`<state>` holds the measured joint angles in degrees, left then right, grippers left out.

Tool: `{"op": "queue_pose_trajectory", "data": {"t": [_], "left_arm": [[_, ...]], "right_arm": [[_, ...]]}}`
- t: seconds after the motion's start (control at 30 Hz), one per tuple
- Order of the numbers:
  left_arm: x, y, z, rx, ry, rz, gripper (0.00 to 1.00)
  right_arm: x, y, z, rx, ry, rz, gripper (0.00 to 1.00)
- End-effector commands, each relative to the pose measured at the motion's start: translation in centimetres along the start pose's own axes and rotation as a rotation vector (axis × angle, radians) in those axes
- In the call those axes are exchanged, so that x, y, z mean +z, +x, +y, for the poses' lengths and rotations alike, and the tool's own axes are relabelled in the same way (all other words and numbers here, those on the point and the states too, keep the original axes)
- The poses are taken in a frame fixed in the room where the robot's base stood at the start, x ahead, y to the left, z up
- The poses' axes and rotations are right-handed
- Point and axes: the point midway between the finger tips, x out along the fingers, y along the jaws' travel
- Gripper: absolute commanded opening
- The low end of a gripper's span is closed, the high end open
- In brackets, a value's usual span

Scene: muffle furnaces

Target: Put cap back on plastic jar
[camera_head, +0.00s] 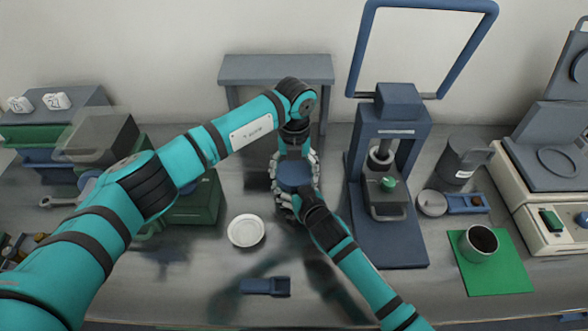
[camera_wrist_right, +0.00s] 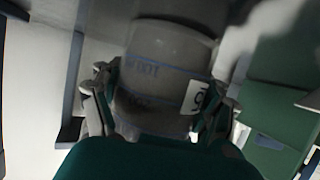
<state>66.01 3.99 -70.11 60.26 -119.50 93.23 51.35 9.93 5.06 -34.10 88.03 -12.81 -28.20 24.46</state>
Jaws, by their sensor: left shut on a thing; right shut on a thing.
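A round blue cap (camera_head: 294,174) shows from above between my grippers in the head view. My left gripper (camera_head: 296,160) comes down from the far side and is shut on the cap, its grey fingers around it. My right gripper (camera_head: 288,203) reaches in from the near side, just below the cap. In the right wrist view the grey translucent plastic jar (camera_wrist_right: 160,75), with blue markings and a white label, sits between the fingers of my right gripper (camera_wrist_right: 155,105), which is shut on it. The jar's rim is hidden, so I cannot tell whether the cap touches it.
A white dish (camera_head: 246,231) and a small blue holder (camera_head: 265,286) lie on the bench nearby. A blue press (camera_head: 400,245) stands to the right. A green mat (camera_head: 507,278) bears a metal cup (camera_head: 478,243). A green box (camera_head: 196,205) is at left, and a blue-grey stand (camera_head: 275,68) behind.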

Motion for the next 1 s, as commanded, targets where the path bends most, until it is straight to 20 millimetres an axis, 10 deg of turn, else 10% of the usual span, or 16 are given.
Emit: {"op": "queue_pose_trajectory", "data": {"t": [0.7,0.73,1.0], "left_arm": [[0.03,0.01,0.01,0.000,0.454,-0.001,0.42],[0.04,0.00,0.01,0.000,0.454,-0.001,0.83],[-0.02,-0.01,-0.07,-0.002,0.454,0.000,1.00]], "right_arm": [[0.24,0.00,-0.01,0.000,0.001,-0.005,0.00],[0.24,0.00,-0.01,0.000,0.001,-0.005,0.00],[0.24,0.01,-0.01,0.000,0.001,-0.005,0.00]]}}
